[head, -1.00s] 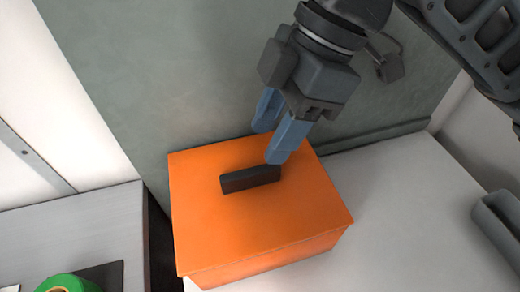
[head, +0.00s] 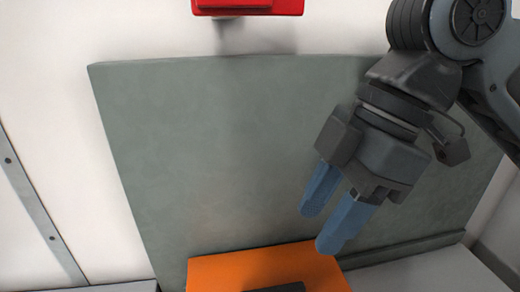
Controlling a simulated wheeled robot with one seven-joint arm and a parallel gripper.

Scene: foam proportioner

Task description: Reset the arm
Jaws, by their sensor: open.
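My gripper (head: 325,228) shows at the right of the head view, with two blue fingers apart and nothing between them. It points down and to the left, in front of a grey-green panel. The orange box (head: 230,270) is at the bottom edge of the view, mostly cut off. A dark bar (head: 285,288) on its top shows only as a sliver at the frame's bottom. The fingertips appear just above the box's back right part in the picture and apart from the bar.
The grey-green panel (head: 200,150) stands upright behind the box against a white wall. A red object (head: 247,6) is on the wall at the top, partly cut off. A metal strip (head: 38,215) runs down the left wall. A light surface (head: 410,275) lies right of the box.

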